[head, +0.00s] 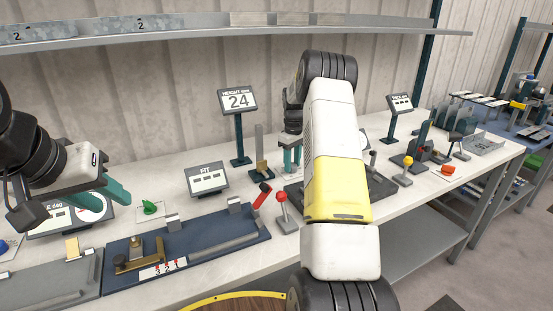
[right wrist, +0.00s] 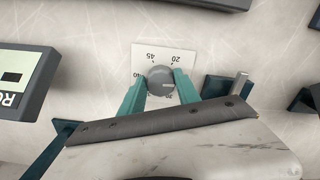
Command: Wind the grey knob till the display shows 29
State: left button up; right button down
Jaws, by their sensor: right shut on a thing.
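The grey knob (right wrist: 160,79) is round and sits on a white dial plate (right wrist: 146,56) marked with numbers such as 45, 40 and 20. My right gripper (right wrist: 160,88) is shut on the knob, one teal finger on each side. In the head view my right gripper (head: 291,158) points down at the bench, and I cannot make out the knob there. The height display (head: 238,100) on a dark post reads 24. My left gripper (head: 118,192) hangs over the left of the bench, away from the knob; its finger gap is unclear.
A display marked FIT (head: 207,179), a blue fixture plate (head: 200,251) and a red-knobbed lever (head: 283,205) stand left of my right arm. A yellow-knobbed lever (head: 404,171) and another display (head: 399,103) are to its right. A grey shelf (head: 200,38) runs above.

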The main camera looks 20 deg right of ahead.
jog(key=m, duration=0.5)
jog(key=shift+a, duration=0.1)
jog(key=m, duration=0.5)
jog(key=shift+m, duration=0.4)
jog(key=shift+r, duration=0.1)
jog(key=c, duration=0.9)
grip_release()
jog(key=shift+a, duration=0.1)
notch_tip(320, 180, up, 8)
jog(key=shift+f, duration=0.15)
